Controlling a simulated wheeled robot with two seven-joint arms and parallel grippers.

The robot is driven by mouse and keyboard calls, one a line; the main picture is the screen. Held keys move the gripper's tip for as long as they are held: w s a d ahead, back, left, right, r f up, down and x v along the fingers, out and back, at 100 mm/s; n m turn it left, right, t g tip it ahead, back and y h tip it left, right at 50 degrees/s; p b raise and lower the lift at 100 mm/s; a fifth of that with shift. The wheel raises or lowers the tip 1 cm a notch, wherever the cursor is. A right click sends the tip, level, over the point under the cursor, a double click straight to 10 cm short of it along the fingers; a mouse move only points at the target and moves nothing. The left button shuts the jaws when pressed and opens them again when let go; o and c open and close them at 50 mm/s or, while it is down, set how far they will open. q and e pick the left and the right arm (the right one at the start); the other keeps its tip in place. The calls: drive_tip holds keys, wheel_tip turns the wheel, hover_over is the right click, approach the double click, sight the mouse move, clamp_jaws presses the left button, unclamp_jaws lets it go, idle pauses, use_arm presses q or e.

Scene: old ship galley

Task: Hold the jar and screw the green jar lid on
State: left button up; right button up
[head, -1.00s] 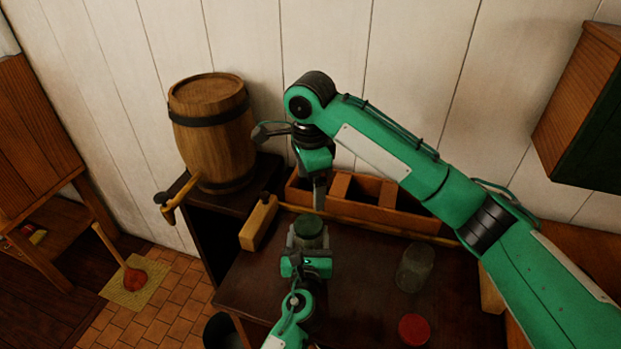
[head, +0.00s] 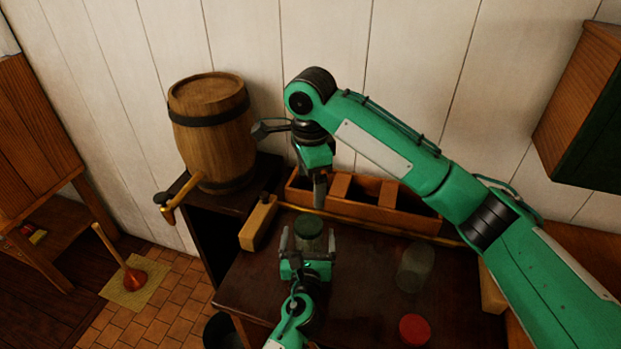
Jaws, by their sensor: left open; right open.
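A glass jar with the green lid (head: 308,227) on its top stands on the dark table. I cannot tell whether the lid is screwed tight. My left gripper (head: 308,240) is open, its fingers spread on both sides of the jar, low down. My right gripper (head: 319,196) points down just above the green lid. It is open, but its fingertips are small and dark here, and it appears clear of the lid.
Another glass jar (head: 415,267) stands to the right, with a red lid (head: 414,330) lying in front of it. A wooden divided box (head: 365,206) stands behind. A wooden block (head: 259,222) lies left of the jar, and a barrel (head: 214,133) stands further left.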

use_arm(q)
drive_tip(key=s, duration=0.3)
drive_tip(key=s+b, duration=0.1)
drive_tip(key=s, duration=0.3)
drive_tip(key=s+b, duration=0.1)
drive_tip(key=s, duration=0.3)
drive_tip(key=shift+s+a+f, duration=0.15)
drive_tip(key=shift+s+a, duration=0.1)
drive_tip(key=shift+a, duration=0.05)
drive_tip(key=shift+s, duration=0.8)
